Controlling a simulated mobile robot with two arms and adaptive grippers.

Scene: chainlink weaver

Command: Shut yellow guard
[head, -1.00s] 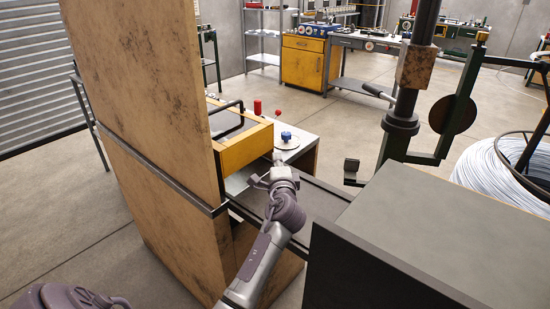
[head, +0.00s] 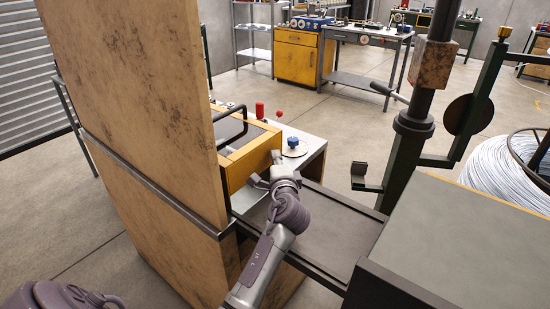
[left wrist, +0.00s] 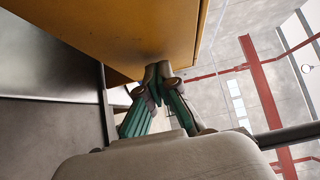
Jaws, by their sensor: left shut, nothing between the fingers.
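The yellow guard (head: 253,166) is a box-like cover with a grey top panel and a black bar handle (head: 232,124). It sits over the machine bed, partly hidden behind the tall scuffed panel in the head view. My left gripper (head: 276,158) is shut and empty at the right end of the guard's front face. In the left wrist view, the guard's yellow underside or face (left wrist: 125,38) fills the upper left. The shut fingertips (left wrist: 158,70) are right at its edge, seemingly touching it. My right gripper is not in view.
A tall worn panel (head: 135,100) stands close on the left. A blue knob (head: 293,142) and red knob (head: 260,109) are beyond the guard. A dark box-like surface (head: 460,240) and green machine column (head: 405,150) stand at right. A wire coil (head: 490,170) lies far right.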

